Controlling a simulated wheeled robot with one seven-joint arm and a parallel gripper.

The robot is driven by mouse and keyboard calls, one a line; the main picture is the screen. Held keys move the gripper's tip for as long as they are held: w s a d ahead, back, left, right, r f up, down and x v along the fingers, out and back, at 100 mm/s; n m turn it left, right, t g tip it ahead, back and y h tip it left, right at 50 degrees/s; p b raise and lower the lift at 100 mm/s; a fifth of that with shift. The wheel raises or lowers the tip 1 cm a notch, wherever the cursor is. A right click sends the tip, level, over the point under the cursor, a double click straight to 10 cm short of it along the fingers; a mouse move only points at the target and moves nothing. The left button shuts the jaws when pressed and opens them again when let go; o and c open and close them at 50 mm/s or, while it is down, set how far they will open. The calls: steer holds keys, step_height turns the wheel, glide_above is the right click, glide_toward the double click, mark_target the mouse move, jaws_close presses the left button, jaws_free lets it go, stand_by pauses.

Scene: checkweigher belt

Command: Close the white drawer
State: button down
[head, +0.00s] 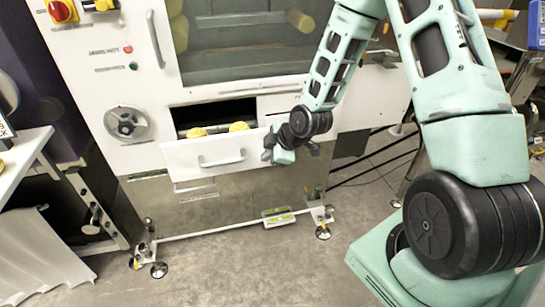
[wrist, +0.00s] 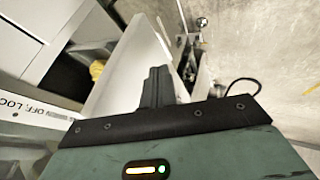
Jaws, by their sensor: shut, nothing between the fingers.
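The white drawer (head: 200,158) stands pulled out of the white machine in the head view, with its curved handle on the front panel. Yellow items (head: 238,127) show inside it. My gripper (head: 268,150) is at the right end of the drawer front, with its fingers shut and empty. In the wrist view the drawer's front panel (wrist: 128,65) runs up just left of and behind the shut fingers (wrist: 158,85), and a yellow item (wrist: 97,70) shows inside. I cannot tell whether the fingers touch the panel.
The white machine (head: 120,75) has a dark window (head: 245,55), a round dial (head: 126,123) and a long door handle (head: 155,38). A white table (head: 20,155) stands at the left. The grey floor (head: 220,262) before the machine is clear. A dark cable (wrist: 240,84) shows in the wrist view.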

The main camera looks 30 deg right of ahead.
steer(key=shift+w+d, duration=0.15)
steer(key=shift+w, duration=0.35)
steer(key=shift+w, duration=0.1)
